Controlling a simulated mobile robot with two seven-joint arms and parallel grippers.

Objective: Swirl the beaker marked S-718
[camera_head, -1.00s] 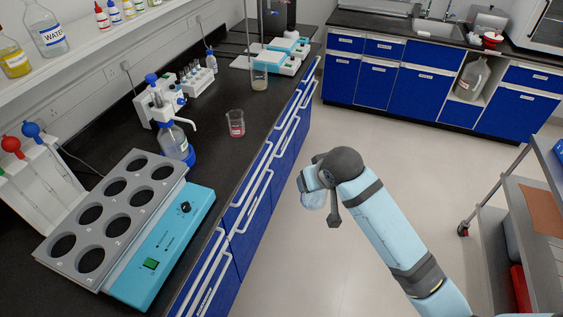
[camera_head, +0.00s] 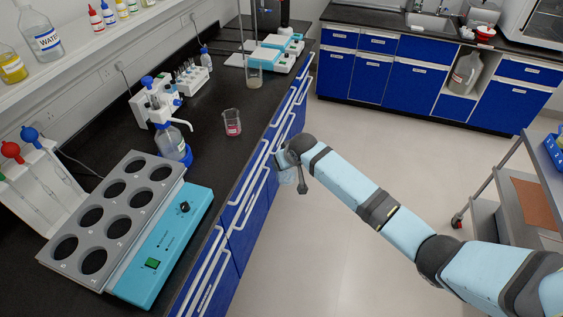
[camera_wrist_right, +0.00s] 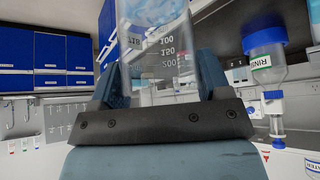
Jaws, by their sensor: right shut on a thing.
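My right gripper (camera_wrist_right: 160,95) is shut on a clear glass beaker (camera_wrist_right: 158,55) with graduation marks. Part of a label ending in "18" shows at the beaker's left side; the rest is hidden or cut off. In the head view my right gripper (camera_head: 281,158) is beside the bench's front edge, over the blue drawer fronts. The held beaker (camera_head: 288,175) shows only partly below it. My left gripper is not in view.
A beaker with pink liquid (camera_head: 232,124) stands on the black bench near its front edge. A blue heating block (camera_head: 160,250) with empty wells is nearer. Another beaker (camera_head: 254,78) is at the far end.

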